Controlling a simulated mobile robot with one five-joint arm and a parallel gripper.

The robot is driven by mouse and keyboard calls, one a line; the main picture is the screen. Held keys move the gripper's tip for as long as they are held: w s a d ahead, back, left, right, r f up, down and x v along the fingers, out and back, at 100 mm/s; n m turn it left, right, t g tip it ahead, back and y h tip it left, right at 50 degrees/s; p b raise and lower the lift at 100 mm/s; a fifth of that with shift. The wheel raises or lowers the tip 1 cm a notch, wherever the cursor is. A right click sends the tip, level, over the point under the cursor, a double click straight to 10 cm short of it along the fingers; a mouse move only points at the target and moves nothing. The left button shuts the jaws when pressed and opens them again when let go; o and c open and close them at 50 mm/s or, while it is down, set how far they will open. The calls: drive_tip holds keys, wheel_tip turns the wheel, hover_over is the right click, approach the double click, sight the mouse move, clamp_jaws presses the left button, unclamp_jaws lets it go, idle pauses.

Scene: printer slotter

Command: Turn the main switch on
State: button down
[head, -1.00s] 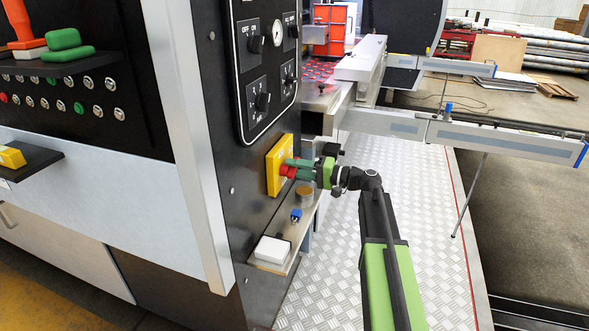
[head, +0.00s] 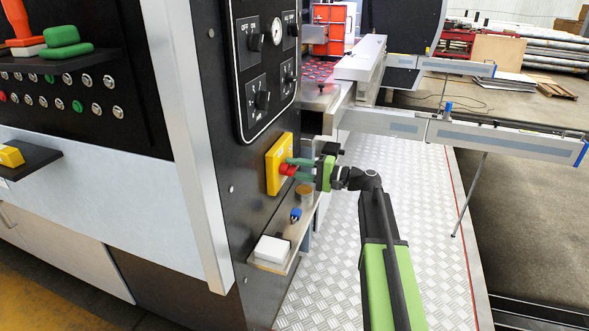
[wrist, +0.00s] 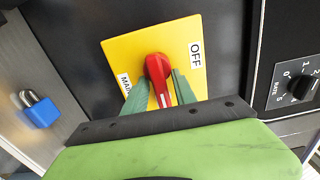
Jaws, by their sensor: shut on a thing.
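The main switch is a red handle (wrist: 157,76) on a yellow plate (wrist: 120,58) on the dark machine panel. In the wrist view the plate reads "OFF" at the right and a partly hidden "MAIN" at the left. The handle stands nearly upright in that picture. My gripper (wrist: 160,88) has one green finger on each side of the handle and is shut on it. In the head view my gripper (head: 292,168) reaches the yellow plate (head: 274,166) from the right; the red handle (head: 287,170) shows between its fingers.
A dial panel (head: 266,68) is above the switch. Below it, a small shelf (head: 289,252) holds a white box (head: 272,249) and a blue padlock (head: 295,215), also seen in the wrist view (wrist: 40,110). Metal flooring (head: 390,190) lies at the right.

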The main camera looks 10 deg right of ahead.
drive_tip(key=c, duration=1.4)
unclamp_jaws()
drive_tip(key=shift+o, duration=0.2)
drive_tip(key=v, duration=1.7)
drive_tip(key=shift+s, duration=0.15)
drive_tip(key=shift+d+f, duration=0.1)
drive_tip(key=shift+d, duration=0.05)
